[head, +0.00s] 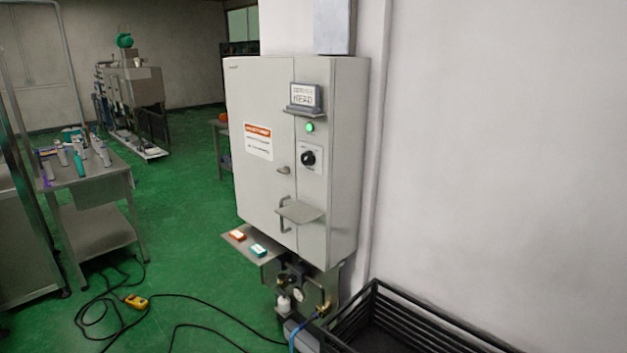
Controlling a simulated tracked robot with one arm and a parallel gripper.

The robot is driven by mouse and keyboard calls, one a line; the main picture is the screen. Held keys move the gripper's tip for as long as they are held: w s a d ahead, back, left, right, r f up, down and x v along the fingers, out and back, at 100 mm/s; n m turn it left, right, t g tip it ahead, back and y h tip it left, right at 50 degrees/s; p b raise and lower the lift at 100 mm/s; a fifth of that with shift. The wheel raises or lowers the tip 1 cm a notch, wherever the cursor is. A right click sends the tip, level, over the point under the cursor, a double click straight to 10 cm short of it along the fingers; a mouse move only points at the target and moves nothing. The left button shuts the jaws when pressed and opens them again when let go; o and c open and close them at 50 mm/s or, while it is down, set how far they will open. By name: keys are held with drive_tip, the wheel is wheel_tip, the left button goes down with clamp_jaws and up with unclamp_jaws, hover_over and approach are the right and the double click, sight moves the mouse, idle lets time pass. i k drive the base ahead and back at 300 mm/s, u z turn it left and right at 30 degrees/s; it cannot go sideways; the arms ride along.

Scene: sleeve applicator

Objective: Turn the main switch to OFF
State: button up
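The main switch (308,158) is a black rotary knob on a pale plate, on the right-hand part of the front of a tall grey cabinet (262,100). Its pointer and markings are too small to read. A green lamp (310,127) glows just above it. A small display (304,95) sits on a bracket above the lamp. My gripper is not in view.
A small shelf (299,212) juts out below the switch, beside a handle (284,214). A black crate (400,322) stands at the lower right. A steel table (100,180) with bottles is at left. Cables and a yellow device (136,301) lie on the green floor.

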sight(308, 158)
drive_tip(key=z, duration=0.05)
drive_tip(key=k, duration=0.6)
drive_tip(key=u, duration=0.55)
drive_tip(key=i, duration=2.15)
drive_tip(key=z, duration=0.8)
